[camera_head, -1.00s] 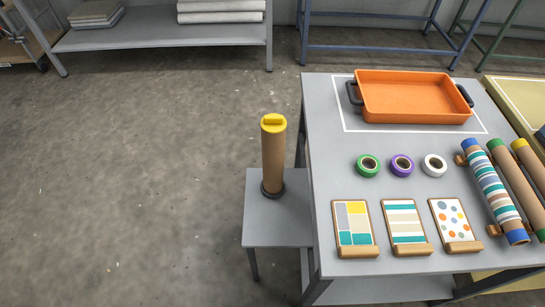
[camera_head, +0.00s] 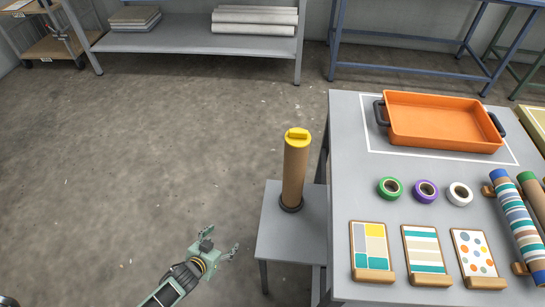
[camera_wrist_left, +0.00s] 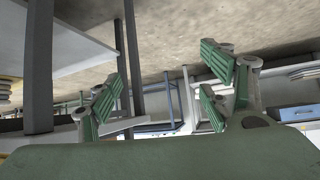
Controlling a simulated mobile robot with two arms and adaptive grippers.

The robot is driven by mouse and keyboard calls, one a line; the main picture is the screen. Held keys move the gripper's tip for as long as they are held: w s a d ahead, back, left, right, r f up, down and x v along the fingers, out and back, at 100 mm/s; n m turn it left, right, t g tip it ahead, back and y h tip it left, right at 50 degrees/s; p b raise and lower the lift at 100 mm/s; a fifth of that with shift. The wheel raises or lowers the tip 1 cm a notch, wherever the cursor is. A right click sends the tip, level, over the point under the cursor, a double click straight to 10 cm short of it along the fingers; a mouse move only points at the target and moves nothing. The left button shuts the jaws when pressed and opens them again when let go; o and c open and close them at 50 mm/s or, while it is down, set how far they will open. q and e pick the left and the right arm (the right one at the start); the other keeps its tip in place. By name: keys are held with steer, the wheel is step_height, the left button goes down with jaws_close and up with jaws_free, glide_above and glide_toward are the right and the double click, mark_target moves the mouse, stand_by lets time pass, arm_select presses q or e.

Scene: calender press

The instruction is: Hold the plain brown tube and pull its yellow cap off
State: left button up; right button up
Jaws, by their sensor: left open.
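The plain brown tube (camera_head: 294,177) stands upright in a dark ring base on a small grey side table (camera_head: 272,236). Its yellow cap (camera_head: 297,136), with a raised bar grip, sits on top. My left gripper (camera_head: 232,249) is open and empty, low and to the left of the small table, apart from the tube. In the left wrist view the green finger pads of my left gripper (camera_wrist_left: 160,100) are spread with nothing between them. The tube cannot be made out in that view. My right gripper is not in view.
The large grey table (camera_head: 350,200) stands right of the tube. It carries an orange tray (camera_head: 440,121), green, purple and white tape rolls, several pattern cards and patterned tubes. Shelving and blue-framed tables stand behind. The floor (camera_head: 180,150) to the left is clear.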

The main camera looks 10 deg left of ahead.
arm_select(q)
steer(key=w+d+r+m+t+h, duration=0.1)
steer(key=w+d+r+t+h, duration=0.25)
steer(key=w+r, duration=0.65)
steer(key=m+g+h, duration=0.3)
steer(key=m+h, duration=0.3)
steer(key=h, duration=0.3)
glide_toward(286, 152)
steer(key=x, duration=0.6)
steer(key=shift+s, duration=0.1)
steer(key=b+x, duration=0.2)
steer(key=x, duration=0.4)
steer(key=shift+w+d, duration=0.25)
steer(key=shift+w, duration=0.05)
steer(key=shift+w+d+b, duration=0.25)
steer(key=shift+d+b, duration=0.1)
steer(key=shift+d, duration=0.05)
